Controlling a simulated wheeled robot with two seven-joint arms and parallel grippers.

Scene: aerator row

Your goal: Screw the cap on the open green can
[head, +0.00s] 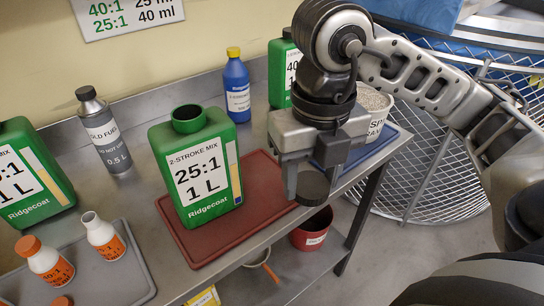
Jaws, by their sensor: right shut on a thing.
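The open green can (205,165), labelled 2-STROKE MIX 25:1 1 L, stands upright on a red mat (265,205). Its round dark neck is uncapped. My right gripper (312,178) is to the right of the can, over the right end of the red mat as seen here. It is shut on a dark round cap (313,190), held between its fingers and apart from the can. My left gripper is not in view.
Another green can (32,175) stands at left, a third (280,72) behind. A grey fuel bottle (104,132) and a blue bottle (236,86) stand near the wall. Small white bottles (103,236) are on a grey tray (135,285). A red bucket (312,232) sits below.

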